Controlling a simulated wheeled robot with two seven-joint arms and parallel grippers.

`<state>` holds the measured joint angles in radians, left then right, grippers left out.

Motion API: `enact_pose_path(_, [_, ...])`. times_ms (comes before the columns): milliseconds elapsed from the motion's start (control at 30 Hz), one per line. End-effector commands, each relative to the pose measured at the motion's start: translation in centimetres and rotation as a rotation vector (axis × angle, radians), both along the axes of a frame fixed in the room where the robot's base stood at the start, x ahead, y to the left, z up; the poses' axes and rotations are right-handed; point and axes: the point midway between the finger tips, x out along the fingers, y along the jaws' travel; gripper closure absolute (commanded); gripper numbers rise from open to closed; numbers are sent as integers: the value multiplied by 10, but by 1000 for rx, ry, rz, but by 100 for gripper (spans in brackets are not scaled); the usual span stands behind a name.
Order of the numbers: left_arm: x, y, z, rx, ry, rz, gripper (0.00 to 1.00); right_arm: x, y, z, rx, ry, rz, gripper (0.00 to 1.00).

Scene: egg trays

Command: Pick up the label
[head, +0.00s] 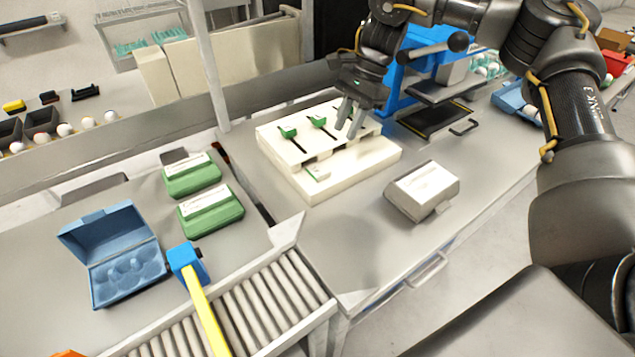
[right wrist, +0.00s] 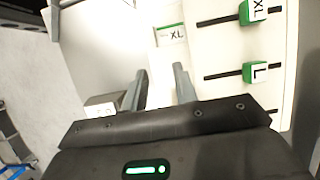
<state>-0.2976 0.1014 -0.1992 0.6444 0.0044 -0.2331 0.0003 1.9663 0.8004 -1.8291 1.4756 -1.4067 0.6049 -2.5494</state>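A small white label with a green edge (head: 318,173) lies in the front tray of the white label dispenser (head: 370,157). In the right wrist view the label (right wrist: 171,35) reads "XL" and lies ahead of the fingertips, apart from them. My right gripper (head: 350,118) is above the dispenser, pointing down, with nothing held. In the right wrist view its two fingers (right wrist: 160,85) are spread apart. My left gripper is not in view.
Green sliders marked L (right wrist: 255,72) and XL sit in the dispenser's slots. A grey box with a white top (head: 425,185) stands right of it. Green egg cartons (head: 212,215), an open blue carton (head: 105,262) and a roller conveyor (head: 265,305) are at the left.

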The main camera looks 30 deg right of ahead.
Motion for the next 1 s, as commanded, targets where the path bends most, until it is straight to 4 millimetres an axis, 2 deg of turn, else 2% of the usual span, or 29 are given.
enact_pose_path(133, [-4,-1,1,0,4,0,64,0,2,-4,0,1,1,71])
enact_pose_path(400, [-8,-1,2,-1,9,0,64,-2,18,-41,0,2,3,71])
enact_pose_path(500, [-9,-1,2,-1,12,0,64,-3,22,-49,-1,1,5,71])
enact_pose_path(767, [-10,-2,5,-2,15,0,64,-4,25,-58,-1,2,4,71])
enact_pose_path(1000, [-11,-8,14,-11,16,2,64,-10,37,-90,0,2,5,71])
